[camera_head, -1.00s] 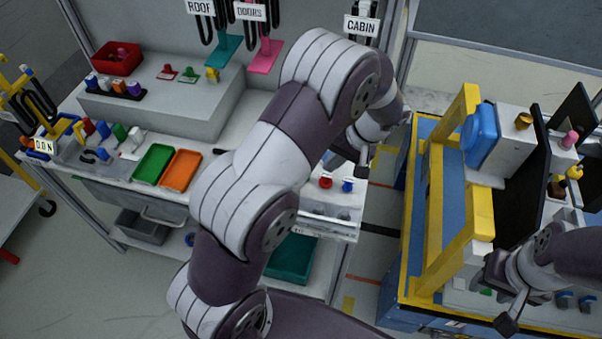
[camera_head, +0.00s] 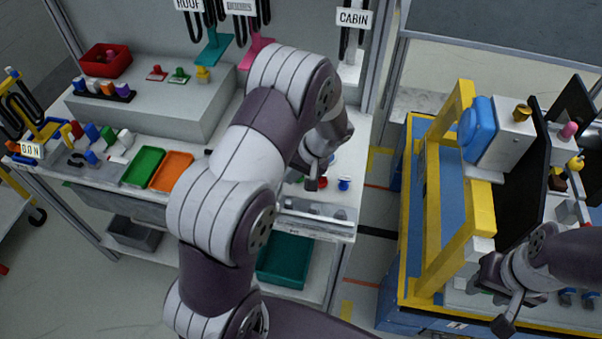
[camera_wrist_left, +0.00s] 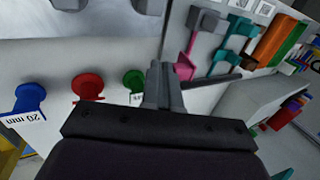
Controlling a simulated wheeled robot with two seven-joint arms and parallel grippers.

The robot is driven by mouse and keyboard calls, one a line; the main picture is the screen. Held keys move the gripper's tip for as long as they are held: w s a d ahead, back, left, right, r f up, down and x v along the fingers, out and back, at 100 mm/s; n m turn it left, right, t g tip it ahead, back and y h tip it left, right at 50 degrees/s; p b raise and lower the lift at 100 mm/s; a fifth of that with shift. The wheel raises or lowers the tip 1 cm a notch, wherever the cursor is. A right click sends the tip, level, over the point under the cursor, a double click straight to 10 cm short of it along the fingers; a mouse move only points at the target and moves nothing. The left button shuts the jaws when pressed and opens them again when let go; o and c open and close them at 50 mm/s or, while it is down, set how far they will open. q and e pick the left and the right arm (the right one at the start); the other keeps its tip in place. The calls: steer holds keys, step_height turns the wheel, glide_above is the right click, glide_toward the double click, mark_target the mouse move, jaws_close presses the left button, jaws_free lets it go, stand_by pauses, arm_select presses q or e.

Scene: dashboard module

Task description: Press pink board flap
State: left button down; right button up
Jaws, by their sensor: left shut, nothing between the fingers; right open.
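The pink flap (camera_head: 256,50) hangs on the board under a label, beside a teal one; my left arm passes close below it. In the left wrist view a pink piece (camera_wrist_left: 185,67) shows just right of my fingertips, beside teal ones. My left gripper (camera_head: 313,183) is over the right part of the bench, well below the flap in the head view. Its fingers (camera_wrist_left: 164,84) are together and empty; contact with the pink piece cannot be told. My right gripper (camera_head: 500,300) is open, over the yellow-framed cart at the right.
Round-headed red (camera_wrist_left: 88,86), blue (camera_wrist_left: 30,96) and green (camera_wrist_left: 134,80) pieces stand near my left gripper. Green (camera_head: 143,166) and orange (camera_head: 171,171) trays lie on the bench. The yellow frame (camera_head: 432,210) and black screen (camera_head: 522,190) stand to the right.

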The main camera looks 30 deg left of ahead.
stand_by(0.3)
arm_select(q)
steer(key=shift+a+r+p, duration=0.1)
steer(key=shift+r+p, duration=0.15)
steer(key=shift+p, duration=0.25)
steer(key=shift+s+a+r+h+p, duration=0.1)
steer(key=shift+a+r+h+p, duration=0.25)
steer(key=shift+h+p, duration=0.75)
steer(key=a+h+p, duration=0.1)
steer(key=p, duration=0.2)
steer(key=a+r+t+h+p, duration=0.1)
steer(key=p, duration=0.2)
steer(key=shift+s+r, duration=0.25)
steer(key=shift+s+a+p, duration=0.15)
steer(key=shift+a+p, duration=0.3)
steer(key=shift+a, duration=0.15)
steer(key=shift+s+a+f, duration=0.1)
steer(key=shift+s+a, duration=0.1)
steer(key=shift+a, duration=0.7)
steer(key=shift+s+a+f, duration=0.1)
steer(key=shift+s+a, duration=0.1)
steer(key=shift+a, duration=0.65)
steer(key=shift+s+a+f+h, duration=0.15)
steer(key=shift+a+f+h, duration=0.15)
steer(key=shift+a+h, duration=0.45)
steer(key=shift+a+f+h, duration=0.1)
steer(key=shift+f+h, duration=0.1)
steer(key=shift+h, duration=0.05)
steer(key=shift+r+p, duration=0.5)
steer(key=shift+r, duration=0.45)
